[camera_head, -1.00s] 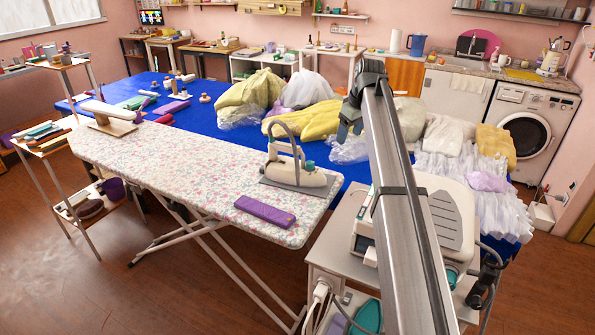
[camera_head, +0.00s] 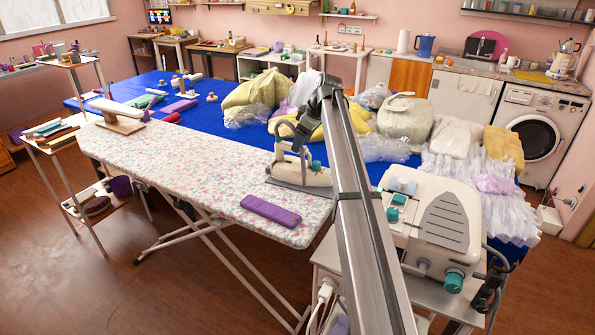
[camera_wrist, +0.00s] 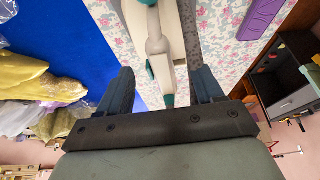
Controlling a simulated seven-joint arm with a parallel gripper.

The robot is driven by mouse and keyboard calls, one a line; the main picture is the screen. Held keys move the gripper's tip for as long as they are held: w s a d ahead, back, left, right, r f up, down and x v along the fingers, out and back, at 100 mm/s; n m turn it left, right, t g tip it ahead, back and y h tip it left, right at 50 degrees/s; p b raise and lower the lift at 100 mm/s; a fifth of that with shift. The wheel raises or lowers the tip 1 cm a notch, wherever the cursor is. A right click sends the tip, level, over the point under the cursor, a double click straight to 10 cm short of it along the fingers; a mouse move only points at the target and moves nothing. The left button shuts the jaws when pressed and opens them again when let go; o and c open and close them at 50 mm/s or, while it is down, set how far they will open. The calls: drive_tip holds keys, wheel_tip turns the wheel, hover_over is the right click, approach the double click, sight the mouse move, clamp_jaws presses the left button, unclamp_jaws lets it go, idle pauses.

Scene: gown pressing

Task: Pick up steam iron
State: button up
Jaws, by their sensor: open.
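The steam iron (camera_head: 308,174) is cream with teal parts and a grey looped handle. It sits on a grey rest plate (camera_head: 281,183) at the right end of the floral ironing board (camera_head: 190,165). My gripper (camera_head: 303,133) is just above the iron's handle, partly hidden by my arm. In the wrist view my gripper (camera_wrist: 165,88) is open, with its two fingers set wide apart. The iron (camera_wrist: 160,45) shows between and beyond the fingers there. I cannot tell whether a finger touches it.
A purple case (camera_head: 270,210) lies on the board in front of the iron. A steam station (camera_head: 440,222) stands on a cart at right. Bagged garments (camera_head: 405,118) and folded white fabric (camera_head: 470,190) lie on the blue table (camera_head: 210,125) behind. A wooden-based sleeve board (camera_head: 115,113) stands at the board's left end.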

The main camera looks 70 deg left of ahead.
sight(304, 160)
drive_tip(key=shift+x, duration=2.85)
drive_tip(key=shift+a+r, duration=0.1)
clamp_jaws()
